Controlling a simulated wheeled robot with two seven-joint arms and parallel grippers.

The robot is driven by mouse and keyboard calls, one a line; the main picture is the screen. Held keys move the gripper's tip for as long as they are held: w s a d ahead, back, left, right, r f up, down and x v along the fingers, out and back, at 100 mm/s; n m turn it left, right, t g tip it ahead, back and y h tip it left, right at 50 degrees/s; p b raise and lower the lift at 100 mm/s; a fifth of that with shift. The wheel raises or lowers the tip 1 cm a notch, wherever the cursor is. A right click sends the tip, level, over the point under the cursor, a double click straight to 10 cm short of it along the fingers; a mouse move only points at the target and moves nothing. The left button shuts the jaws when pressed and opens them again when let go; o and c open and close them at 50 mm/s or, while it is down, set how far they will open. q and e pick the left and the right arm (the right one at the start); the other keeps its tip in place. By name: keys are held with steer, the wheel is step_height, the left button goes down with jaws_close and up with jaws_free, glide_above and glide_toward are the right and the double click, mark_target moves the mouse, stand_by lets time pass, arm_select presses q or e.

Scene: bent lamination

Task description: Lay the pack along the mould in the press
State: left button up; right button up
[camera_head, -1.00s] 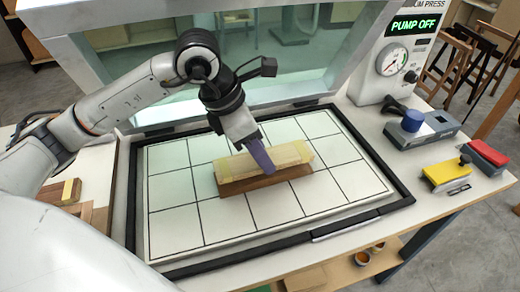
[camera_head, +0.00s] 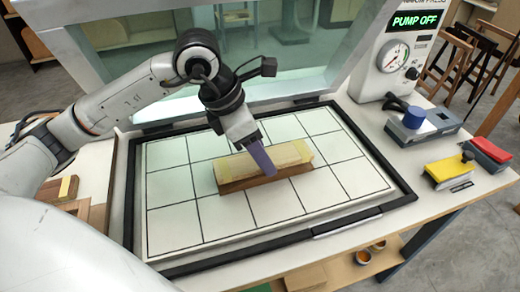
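The pack (camera_head: 292,152) is a pale wooden strip with yellowish ends. It lies lengthwise on the brown mould (camera_head: 238,186), which sits near the middle of the gridded press bed (camera_head: 180,215). My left gripper (camera_head: 262,160) comes down from above, its purple fingers at the middle of the pack's near side. The fingers overlap in this view, so I cannot tell whether they are open or grip the pack. Part of the pack is hidden behind the fingers. My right gripper is not in view.
A black frame (camera_head: 290,246) edges the bed. The raised press lid (camera_head: 270,60) stands behind it. The control box (camera_head: 395,58) reads PUMP OFF. Wood pieces (camera_head: 68,190) lie at left.

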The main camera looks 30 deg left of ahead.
arm_select(q)
steer(key=shift+o, duration=1)
steer(key=v, duration=1)
steer(key=shift+r, duration=0.2)
steer(key=shift+s, duration=0.1)
